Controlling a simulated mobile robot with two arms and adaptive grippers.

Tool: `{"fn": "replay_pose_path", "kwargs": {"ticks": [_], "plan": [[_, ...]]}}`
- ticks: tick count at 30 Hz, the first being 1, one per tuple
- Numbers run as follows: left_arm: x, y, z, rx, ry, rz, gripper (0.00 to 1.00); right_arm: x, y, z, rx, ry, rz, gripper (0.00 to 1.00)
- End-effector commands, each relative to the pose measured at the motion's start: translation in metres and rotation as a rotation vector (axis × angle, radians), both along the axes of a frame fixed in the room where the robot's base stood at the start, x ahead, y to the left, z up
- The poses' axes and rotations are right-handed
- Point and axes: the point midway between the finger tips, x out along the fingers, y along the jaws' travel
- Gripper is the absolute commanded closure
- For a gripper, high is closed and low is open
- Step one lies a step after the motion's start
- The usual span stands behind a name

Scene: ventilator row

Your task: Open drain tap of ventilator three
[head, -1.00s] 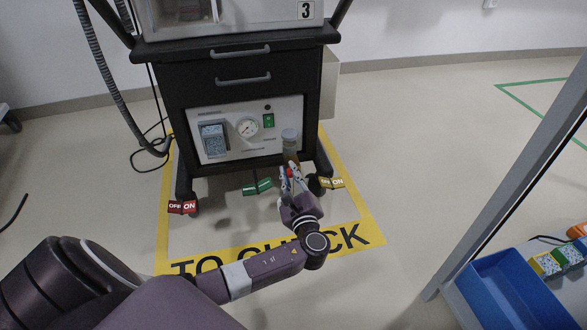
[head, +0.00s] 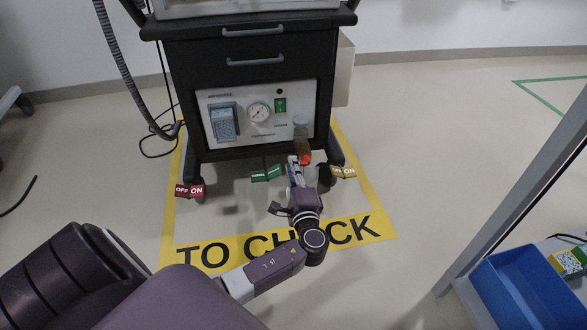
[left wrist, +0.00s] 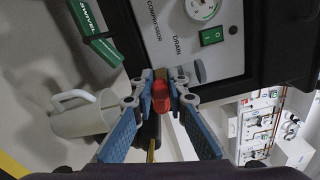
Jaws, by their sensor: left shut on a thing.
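Ventilator three's black cart (head: 262,75) stands in front of me, with a light lower panel (head: 240,103). A small drain bowl with amber lower part (head: 302,137) hangs at the panel's lower right. My left gripper (head: 299,163) is under it, seen narrow and edge-on. The left wrist view shows its blue-sided fingers closed on the red drain tap (left wrist: 161,91), just below the "DRAIN" lettering. The red part also shows at the fingertips in the head view (head: 306,159). The tap's exact angle is hard to tell. My right gripper is out of view.
A pale mug-like cup (left wrist: 82,116) is left of the fingers in the left wrist view. A blue bin (head: 515,290) is at right.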

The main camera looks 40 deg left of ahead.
Motion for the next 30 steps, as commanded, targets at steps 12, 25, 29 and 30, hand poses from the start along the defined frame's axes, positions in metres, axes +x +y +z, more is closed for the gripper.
{"fn": "replay_pose_path", "kwargs": {"ticks": [12, 25, 29, 30], "plan": [[-0.0008, 0.0010, -0.0032, -0.038, -0.041, 0.001, 1.00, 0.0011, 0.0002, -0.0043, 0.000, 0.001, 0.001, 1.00], [-0.0007, 0.0009, -0.0030, -0.038, -0.040, 0.001, 0.68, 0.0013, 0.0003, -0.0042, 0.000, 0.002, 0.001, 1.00], [-0.0005, 0.0007, -0.0029, -0.037, -0.039, 0.001, 0.68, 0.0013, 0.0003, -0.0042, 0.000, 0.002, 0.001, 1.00], [-0.0005, 0.0007, -0.0029, -0.038, -0.040, 0.001, 0.68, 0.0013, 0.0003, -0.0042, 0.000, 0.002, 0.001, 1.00]]}}
